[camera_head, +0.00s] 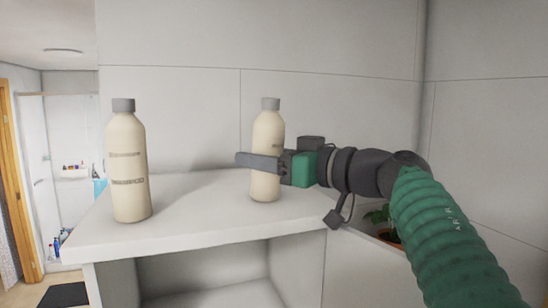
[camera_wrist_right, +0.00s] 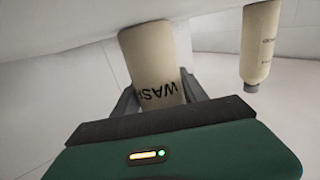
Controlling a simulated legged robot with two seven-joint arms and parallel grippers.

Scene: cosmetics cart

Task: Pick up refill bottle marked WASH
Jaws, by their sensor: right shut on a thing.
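The bottle marked WASH (camera_head: 268,130) is cream with a grey cap and stands upright on the white cart top, at the centre of the head view. My right gripper (camera_head: 262,162) comes in from the right and is shut on this bottle around its middle. In the right wrist view the bottle (camera_wrist_right: 150,58) sits between the two fingers, and the letters "WAS" can be read. The bottle's base appears to be on the surface. My left gripper is not in view.
A second cream bottle (camera_head: 127,165) with a grey cap stands on the left of the white cart top (camera_head: 200,222). It also shows in the right wrist view (camera_wrist_right: 258,45). A tiled wall stands close behind. A potted plant (camera_head: 379,218) is partly hidden behind my right arm.

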